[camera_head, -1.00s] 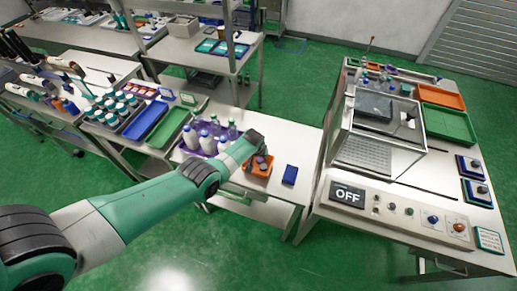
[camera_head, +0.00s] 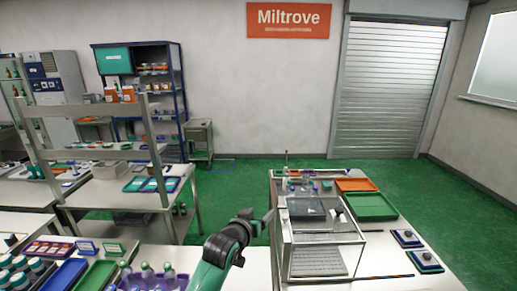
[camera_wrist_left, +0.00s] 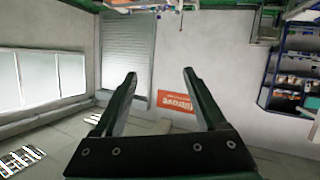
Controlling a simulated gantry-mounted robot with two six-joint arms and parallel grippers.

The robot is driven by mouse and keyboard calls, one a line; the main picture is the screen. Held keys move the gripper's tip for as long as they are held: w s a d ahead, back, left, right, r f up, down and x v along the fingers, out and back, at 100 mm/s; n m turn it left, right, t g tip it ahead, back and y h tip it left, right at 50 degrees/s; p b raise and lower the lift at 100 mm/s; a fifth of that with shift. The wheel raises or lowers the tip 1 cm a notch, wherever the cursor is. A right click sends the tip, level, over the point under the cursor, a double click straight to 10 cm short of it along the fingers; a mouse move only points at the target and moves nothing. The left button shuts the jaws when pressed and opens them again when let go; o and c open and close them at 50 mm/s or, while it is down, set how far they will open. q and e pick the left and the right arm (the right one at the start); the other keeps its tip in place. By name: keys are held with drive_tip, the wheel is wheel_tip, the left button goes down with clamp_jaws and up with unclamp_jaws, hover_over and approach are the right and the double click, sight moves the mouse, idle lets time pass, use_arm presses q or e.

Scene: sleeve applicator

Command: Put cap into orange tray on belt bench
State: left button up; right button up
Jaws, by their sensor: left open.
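My left gripper (camera_head: 264,222) is raised in the middle of the head view, left of the clear-walled machine. In the left wrist view, its two fingers (camera_wrist_left: 160,76) stand apart with nothing between them; wall and ceiling show beyond. An orange tray (camera_head: 356,185) lies at the back of the right-hand bench (camera_head: 390,264). I cannot make out the cap in any view now. The small orange tray on the middle bench, seen earlier, is outside the head view now. My right gripper is not in view.
The clear-walled machine (camera_head: 350,246) stands on the right-hand bench, with a green tray (camera_head: 370,206) beside it. A shelf post (camera_head: 160,165) rises at the left.

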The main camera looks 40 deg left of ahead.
use_arm(q)
drive_tip(key=s+d+r+m+t, duration=0.1)
drive_tip(key=d+r+t, duration=0.15)
drive_tip(key=r, duration=0.35)
drive_tip(key=s+d+r+m+t+h, duration=0.1)
drive_tip(key=d+r, duration=0.3)
drive_tip(key=r, duration=0.3)
drive_tip(key=s+d+r+t, duration=0.1)
drive_tip(key=d+r+t, duration=0.15)
drive_tip(key=r, duration=0.35)
drive_tip(key=s+d+r+m+t+h, duration=0.2)
drive_tip(key=s+d+r, duration=0.4)
drive_tip(key=s+r, duration=0.3)
drive_tip(key=s+d+r+m+t+h, duration=0.3)
drive_tip(key=s+d+r+t, duration=0.3)
drive_tip(key=s+r, duration=0.4)
drive_tip(key=shift+s+d+r+h, duration=0.2)
drive_tip(key=shift+s+h, duration=0.2)
drive_tip(key=shift+s, duration=0.55)
